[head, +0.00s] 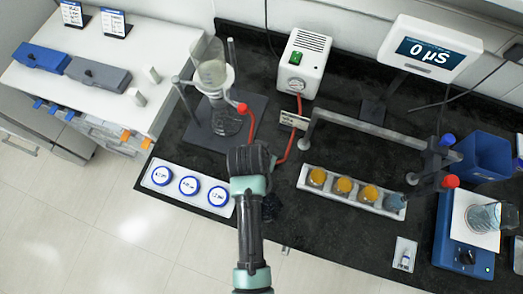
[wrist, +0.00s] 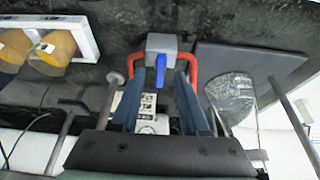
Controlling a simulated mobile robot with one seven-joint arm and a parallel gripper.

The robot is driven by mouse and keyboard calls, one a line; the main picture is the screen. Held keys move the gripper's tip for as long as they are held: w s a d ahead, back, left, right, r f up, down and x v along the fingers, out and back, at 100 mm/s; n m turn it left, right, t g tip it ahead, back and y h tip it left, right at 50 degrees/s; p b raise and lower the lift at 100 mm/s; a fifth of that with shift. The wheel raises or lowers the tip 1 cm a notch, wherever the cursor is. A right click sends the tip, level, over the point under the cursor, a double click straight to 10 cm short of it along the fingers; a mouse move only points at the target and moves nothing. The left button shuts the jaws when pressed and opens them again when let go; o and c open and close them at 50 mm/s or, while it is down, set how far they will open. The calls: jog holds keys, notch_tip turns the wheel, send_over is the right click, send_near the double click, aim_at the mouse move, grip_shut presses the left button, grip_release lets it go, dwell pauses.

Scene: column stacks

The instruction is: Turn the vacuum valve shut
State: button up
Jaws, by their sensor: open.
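The vacuum valve (wrist: 161,43) is a grey block with a blue lever (wrist: 159,72) in the wrist view. Red tubing (wrist: 135,65) joins it on both sides. The lever points down the picture, across the line of the tube ends. My gripper (wrist: 160,78) is open, its two blue-grey fingers apart on either side of the lever in the picture. I cannot tell whether either finger touches it. In the head view my arm hides the valve and the fingers. Red tubing (head: 283,157) shows beside my arm there, leading to the white pump (head: 300,64) with a green switch.
A filter flask (head: 227,118) on a stand is behind my arm. A tray of blue-ringed lids (head: 175,206) is to the left, and a white rack (head: 316,190) with orange-filled jars to the right. A grey rail (head: 365,128) spans behind the rack.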

jog(key=b+v, duration=0.1)
jog(key=v, duration=1.1)
jog(key=shift+s+r+b, duration=0.2)
jog(key=shift+r+b, duration=0.1)
jog(key=shift+r, duration=0.05)
jog(key=shift+a, duration=0.1)
